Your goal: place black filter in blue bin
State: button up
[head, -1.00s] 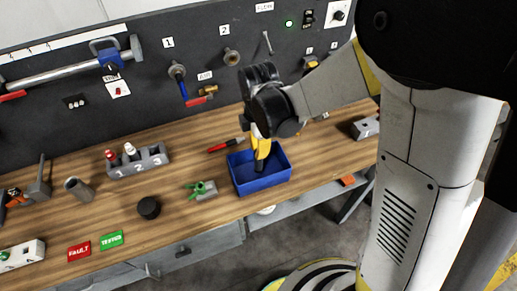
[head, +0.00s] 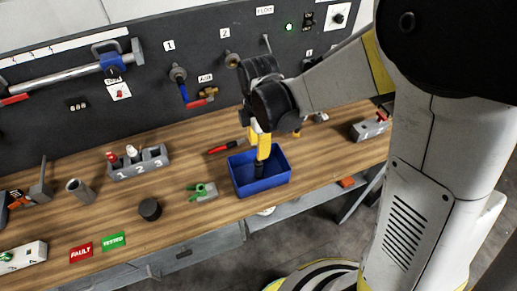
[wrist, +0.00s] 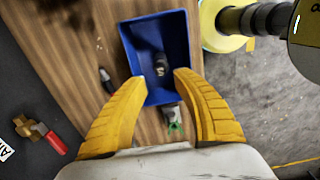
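The blue bin (head: 278,183) stands near the front edge of the workbench, and it also shows in the wrist view (wrist: 180,40). My gripper (wrist: 161,82) is open above the bin, its yellow fingers spread with nothing between the tips. In the head view my gripper (head: 260,160) points down into the bin. A small dark item (wrist: 160,66) with a lighter end lies on the bin floor; I cannot tell surely that it is the black filter. A round black piece (head: 149,209) sits on the bench left of the bin.
A green-handled grey part (head: 203,191) lies left of the bin. A red-and-black tool (head: 222,147) lies behind it. A numbered holder (head: 140,163) with bottles stands at back left.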

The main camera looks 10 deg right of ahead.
notch_tip(320, 180, up, 10)
jog(key=p, duration=0.2)
jog(key=s+d+r+m+t, duration=0.3)
jog(key=s+d+m, duration=0.2)
jog(key=m, duration=0.5)
jog(key=s+d+r+m+t, duration=0.4)
jog(key=s+d+m, duration=0.2)
jog(key=d+m, duration=0.2)
jog(key=m, duration=0.2)
jog(key=shift+d+r+m, duration=0.25)
jog(key=shift+m, duration=0.15)
